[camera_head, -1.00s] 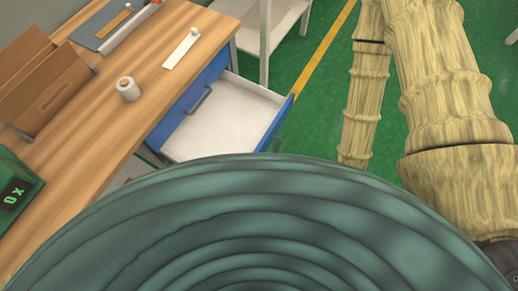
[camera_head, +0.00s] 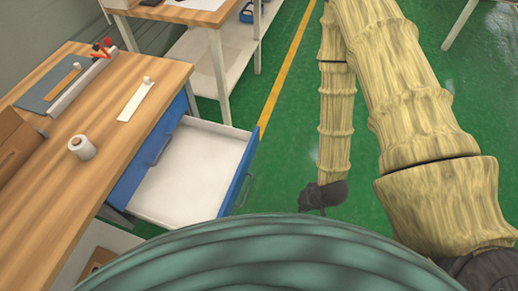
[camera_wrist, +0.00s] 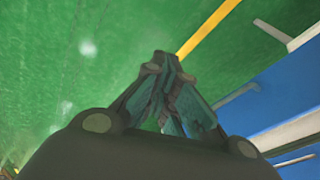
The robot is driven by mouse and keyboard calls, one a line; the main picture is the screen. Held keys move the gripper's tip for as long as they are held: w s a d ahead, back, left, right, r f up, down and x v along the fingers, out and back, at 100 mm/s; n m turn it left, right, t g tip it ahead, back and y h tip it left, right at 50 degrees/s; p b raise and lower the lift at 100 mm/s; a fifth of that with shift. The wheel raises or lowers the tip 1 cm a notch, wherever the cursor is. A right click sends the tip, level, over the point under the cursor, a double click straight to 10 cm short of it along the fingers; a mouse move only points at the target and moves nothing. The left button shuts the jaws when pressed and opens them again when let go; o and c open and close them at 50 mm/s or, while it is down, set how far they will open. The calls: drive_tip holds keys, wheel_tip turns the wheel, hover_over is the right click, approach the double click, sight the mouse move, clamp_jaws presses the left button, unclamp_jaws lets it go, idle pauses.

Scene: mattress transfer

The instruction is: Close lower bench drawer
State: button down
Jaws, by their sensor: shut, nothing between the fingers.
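The wooden workbench (camera_head: 105,145) is at the left in the head view. Its lower drawer (camera_head: 185,175) is pulled out, with an empty white inside and a blue front panel (camera_head: 240,172) facing right. A closed blue drawer with a dark handle (camera_head: 161,150) sits just above it under the bench top. My gripper (camera_head: 313,208) hangs over the green floor, right of the open drawer's front and apart from it. In the wrist view my gripper (camera_wrist: 165,60) has its fingers together and empty. Blue surfaces (camera_wrist: 285,95) with pale bars show at the right there.
A roll (camera_head: 82,147), a white strip (camera_head: 136,101) and a grey board with a red-ended tool (camera_head: 85,85) lie on the bench top. A second table (camera_head: 205,15) with a lower shelf stands behind. Green floor right of the drawer is clear, with a yellow line (camera_head: 285,75).

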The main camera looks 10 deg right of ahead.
drive_tip(key=w+f+m+t+y+b, duration=0.2)
drive_tip(key=w+f+t+y+b, duration=0.15)
drive_tip(key=w+b, duration=0.85)
drive_tip(key=m+t+y+b, duration=0.25)
drive_tip(key=y+b, duration=0.85)
drive_tip(key=b, duration=1.1)
approach(256, 135)
drive_tip(key=shift+n, duration=0.25)
drive_tip(key=b+x, duration=0.5)
drive_tip(key=shift+w+a+f, duration=0.2)
drive_tip(key=shift+a, duration=0.15)
drive_tip(key=shift+w+a+r+b, duration=0.15)
drive_tip(key=shift+w+a+b, duration=0.15)
drive_tip(key=shift+a, duration=0.2)
drive_tip(key=shift+a, duration=0.1)
